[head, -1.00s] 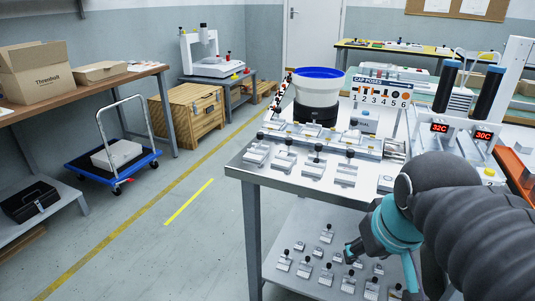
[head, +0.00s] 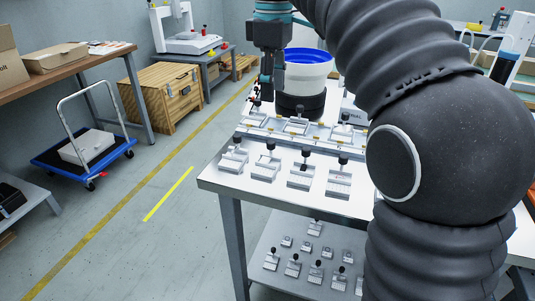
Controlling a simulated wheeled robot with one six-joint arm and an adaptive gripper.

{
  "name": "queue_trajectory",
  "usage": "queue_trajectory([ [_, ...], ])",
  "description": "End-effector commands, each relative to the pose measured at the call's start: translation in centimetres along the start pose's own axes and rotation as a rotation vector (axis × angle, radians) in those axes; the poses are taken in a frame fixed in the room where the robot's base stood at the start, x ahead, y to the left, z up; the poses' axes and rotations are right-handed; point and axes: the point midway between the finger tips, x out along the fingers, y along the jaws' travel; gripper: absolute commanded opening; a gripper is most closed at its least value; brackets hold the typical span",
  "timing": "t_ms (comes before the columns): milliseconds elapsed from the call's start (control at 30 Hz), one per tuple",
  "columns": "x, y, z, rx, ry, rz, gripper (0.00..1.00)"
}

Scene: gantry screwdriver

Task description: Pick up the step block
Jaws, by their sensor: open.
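My gripper (head: 267,92) points down above the far left part of the metal workbench (head: 222,183), in front of the white and blue bowl. It is open, and nothing shows between its fingers. Several small grey blocks with black knobs stand in a row along the bench's front: one at the left (head: 233,160), one beside it (head: 265,167), one in the middle (head: 301,176) and one at the right (head: 339,182). I cannot tell which of them, if any, is the step block. More small blocks (head: 293,266) stand on the lower shelf. My arm hides the bench's right side.
A rail of fixtures (head: 258,139) runs along the bench behind the front row. The bowl feeder (head: 307,75) stands behind it. At the left are a blue cart (head: 112,158), a wooden crate (head: 168,98) and a table with cartons (head: 55,57). The floor between is clear.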

Motion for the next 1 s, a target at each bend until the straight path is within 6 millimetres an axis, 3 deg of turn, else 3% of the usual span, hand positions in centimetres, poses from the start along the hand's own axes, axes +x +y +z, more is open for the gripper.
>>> queue_trajectory([
  [400,6.6,-0.1,0.0,-0.001,-0.002,-0.002,0.5],
  [733,9.0,-0.1,0.0,0.0,-0.001,-0.001,0.5],
  [1000,12.6,-0.5,-0.1,0.001,-0.001,-0.001,0.5],
])
